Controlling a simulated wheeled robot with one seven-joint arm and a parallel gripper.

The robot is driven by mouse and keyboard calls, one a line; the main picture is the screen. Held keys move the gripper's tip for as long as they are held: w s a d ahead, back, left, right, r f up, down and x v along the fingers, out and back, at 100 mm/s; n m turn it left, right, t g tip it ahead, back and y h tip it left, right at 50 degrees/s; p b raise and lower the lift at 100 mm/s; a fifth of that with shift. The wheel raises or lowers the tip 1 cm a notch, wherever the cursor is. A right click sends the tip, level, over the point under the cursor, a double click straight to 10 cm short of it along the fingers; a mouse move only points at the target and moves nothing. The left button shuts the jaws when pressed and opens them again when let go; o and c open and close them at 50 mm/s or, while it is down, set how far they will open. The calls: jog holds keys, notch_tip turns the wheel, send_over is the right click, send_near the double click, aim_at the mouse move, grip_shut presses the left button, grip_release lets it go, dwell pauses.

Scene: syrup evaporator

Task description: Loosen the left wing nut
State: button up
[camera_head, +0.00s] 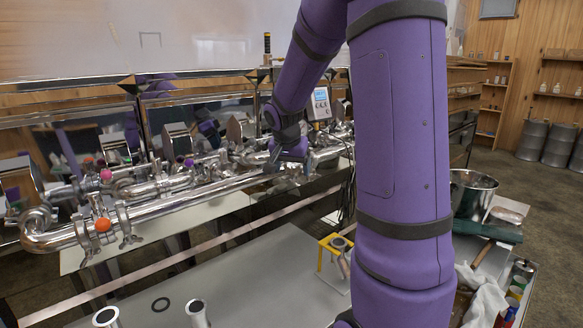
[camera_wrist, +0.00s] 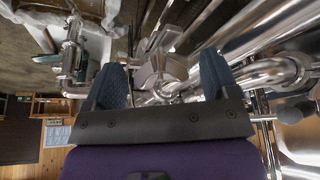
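My gripper (camera_head: 283,168) is at the right part of the shiny steel pipework, beyond my purple arm. In the wrist view its two dark, ribbed fingers (camera_wrist: 163,72) are spread apart. A pale metal piece (camera_wrist: 158,70), possibly a wing nut or part of a clamp, shows between them, with gaps on both sides. I cannot tell whether it is the left wing nut. In the head view, clamps with wing-like ends (camera_head: 126,226) sit on the left part of the front pipe (camera_head: 180,208). The spot at my fingertips is small and partly hidden by the gripper.
An orange knob (camera_head: 103,225) and a pink knob (camera_head: 106,175) stand on the left pipework. A grey table (camera_head: 240,275) in front holds a yellow stand (camera_head: 322,258) and short metal cylinders (camera_head: 197,313). A steel pot (camera_head: 472,194) stands at right. Pipes crowd the gripper.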

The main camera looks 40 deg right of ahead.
jog(key=shift+r, duration=0.1)
jog(key=v, duration=1)
jog(key=shift+a+r, duration=0.25)
